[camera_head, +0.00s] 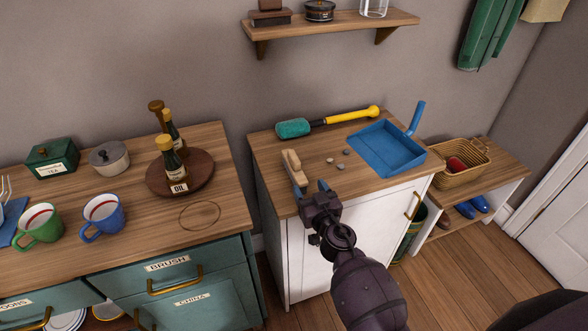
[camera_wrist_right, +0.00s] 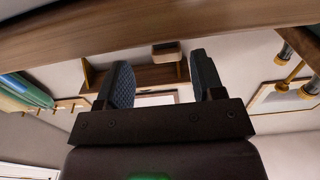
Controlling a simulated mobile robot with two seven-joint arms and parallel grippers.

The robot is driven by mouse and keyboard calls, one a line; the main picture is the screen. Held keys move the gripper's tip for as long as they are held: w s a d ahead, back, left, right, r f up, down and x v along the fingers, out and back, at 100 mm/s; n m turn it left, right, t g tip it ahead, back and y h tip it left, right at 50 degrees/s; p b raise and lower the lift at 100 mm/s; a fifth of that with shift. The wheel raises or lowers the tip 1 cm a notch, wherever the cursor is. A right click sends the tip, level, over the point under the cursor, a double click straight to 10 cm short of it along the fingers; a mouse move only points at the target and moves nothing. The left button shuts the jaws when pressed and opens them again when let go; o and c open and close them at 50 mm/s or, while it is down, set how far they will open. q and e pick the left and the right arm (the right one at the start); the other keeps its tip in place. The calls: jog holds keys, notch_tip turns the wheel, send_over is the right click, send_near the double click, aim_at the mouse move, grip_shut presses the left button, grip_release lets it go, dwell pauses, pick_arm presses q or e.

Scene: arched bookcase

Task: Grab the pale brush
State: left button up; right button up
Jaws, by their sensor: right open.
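The pale brush (camera_head: 291,164) lies near the left front of the wooden top of the white cabinet (camera_head: 265,156) in the head view. Its near end is close to my right gripper (camera_head: 311,187). My right gripper is open at the front edge of that top, just in front of the brush. Whether a finger touches the brush I cannot tell. In the right wrist view the two fingers (camera_wrist_right: 163,84) stand apart with nothing held between them. I cannot make out the brush there. My left gripper is not in view.
A blue dustpan (camera_head: 385,147), a teal and yellow brush (camera_head: 330,120) and several pebbles (camera_head: 341,167) share the top. A basket (camera_head: 462,168) stands on a bench to the right. A counter (camera_head: 120,190) with mugs and bottles stands left, across a gap.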

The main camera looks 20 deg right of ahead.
aim_at(304, 185)
jog(key=w, duration=0.2)
jog(key=w+a, duration=0.1)
jog(key=shift+w+f+b, duration=0.25)
jog(key=shift+w+b, duration=0.1)
jog(key=shift+w, duration=0.05)
jog(key=shift+w+r, duration=0.1)
jog(key=shift+w, duration=0.6)
jog(key=c, duration=1.1)
jog(key=shift+o, duration=0.2)
jog(key=shift+r, duration=0.1)
